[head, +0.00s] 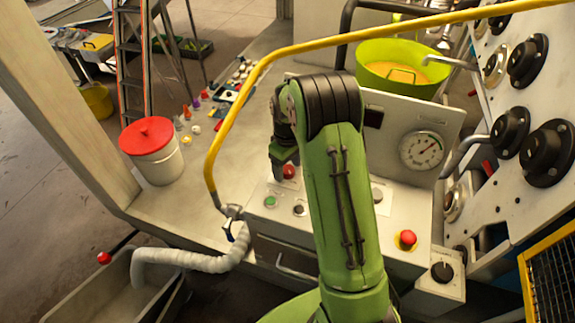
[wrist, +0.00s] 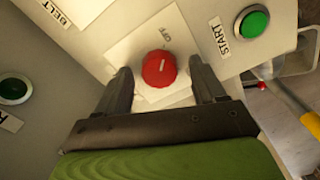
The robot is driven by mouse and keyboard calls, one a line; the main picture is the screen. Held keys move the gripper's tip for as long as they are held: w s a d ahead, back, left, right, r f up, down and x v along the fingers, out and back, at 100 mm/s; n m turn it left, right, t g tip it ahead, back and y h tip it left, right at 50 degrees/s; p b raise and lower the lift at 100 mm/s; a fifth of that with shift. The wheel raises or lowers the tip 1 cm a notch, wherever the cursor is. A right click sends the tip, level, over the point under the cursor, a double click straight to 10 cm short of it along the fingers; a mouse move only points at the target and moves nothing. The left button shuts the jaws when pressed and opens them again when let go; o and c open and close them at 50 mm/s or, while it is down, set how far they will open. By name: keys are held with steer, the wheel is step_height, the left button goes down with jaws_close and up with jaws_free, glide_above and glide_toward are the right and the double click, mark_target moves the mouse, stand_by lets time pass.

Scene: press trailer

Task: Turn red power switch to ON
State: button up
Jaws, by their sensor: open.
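The red power switch (wrist: 159,69) is a round ribbed knob on a pale square plate, with an OFF label beside it in the wrist view. In the head view the red switch (head: 289,171) shows on the control panel, just beside my gripper (head: 284,158). In the wrist view my gripper (wrist: 164,88) is open, with one dark finger on each side of the knob. A gap shows between the knob and each finger. I cannot tell how deep the fingertips reach around it. Any ON label is hidden or out of view.
A green START button (wrist: 253,22) sits right of the switch, and another dark green button (wrist: 14,89) at left. A red mushroom button (head: 407,238) and a gauge (head: 422,150) are on the panel's right. A yellow rail (head: 345,40) arches over the panel.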

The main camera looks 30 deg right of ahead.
steer(key=shift+c, duration=0.4)
steer(key=c, duration=1)
steer(key=m+b, duration=0.1)
steer(key=m, duration=0.3)
steer(key=shift+f, duration=0.1)
steer(key=m+b, duration=0.1)
steer(key=m, duration=0.3)
steer(key=shift+m, duration=0.3)
steer(key=m, duration=0.4)
steer(key=shift+b, duration=0.4)
steer(key=m, duration=0.5)
steer(key=shift+b, duration=0.4)
steer(key=shift+m, duration=0.3)
